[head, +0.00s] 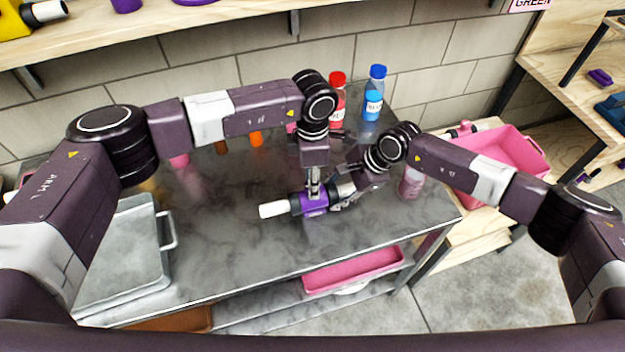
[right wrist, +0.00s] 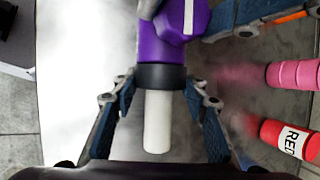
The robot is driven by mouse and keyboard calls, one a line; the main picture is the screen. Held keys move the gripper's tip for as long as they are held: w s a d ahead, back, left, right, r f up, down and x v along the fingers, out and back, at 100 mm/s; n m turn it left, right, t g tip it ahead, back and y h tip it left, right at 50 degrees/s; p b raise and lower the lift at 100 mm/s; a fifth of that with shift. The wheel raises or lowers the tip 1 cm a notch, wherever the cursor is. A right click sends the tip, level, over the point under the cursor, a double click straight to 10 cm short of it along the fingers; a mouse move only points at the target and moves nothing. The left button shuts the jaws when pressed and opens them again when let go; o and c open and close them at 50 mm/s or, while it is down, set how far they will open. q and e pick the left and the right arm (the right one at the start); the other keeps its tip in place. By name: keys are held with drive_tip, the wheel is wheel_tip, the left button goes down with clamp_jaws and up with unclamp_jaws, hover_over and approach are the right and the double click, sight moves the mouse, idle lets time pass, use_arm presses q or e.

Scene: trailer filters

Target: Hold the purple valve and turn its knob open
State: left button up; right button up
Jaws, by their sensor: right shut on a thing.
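The purple valve (head: 315,203) lies sideways above or on the grey table, with a white pipe end (head: 273,209) pointing left. My right gripper (head: 340,197) comes from the right and is shut on the valve's right end. In the right wrist view my right gripper (right wrist: 160,79) has its fingers on both sides of the black collar, with the white pipe (right wrist: 157,122) between them. The valve's purple body (right wrist: 162,40) is beyond. My left gripper (head: 313,188) points down at the valve from above; its fingertips are too small to read.
A red bottle (head: 337,100) and a blue bottle (head: 374,95) stand at the back of the table (head: 265,262). A metal tray (head: 115,255) lies at the left. A pink bin (head: 490,150) stands at the right. The table front is clear.

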idle(0.3)
use_arm(q)
drive_tip(key=o, duration=1.2)
wheel_tip(320, 180, up, 12)
use_arm(e)
drive_tip(key=o, duration=1.5)
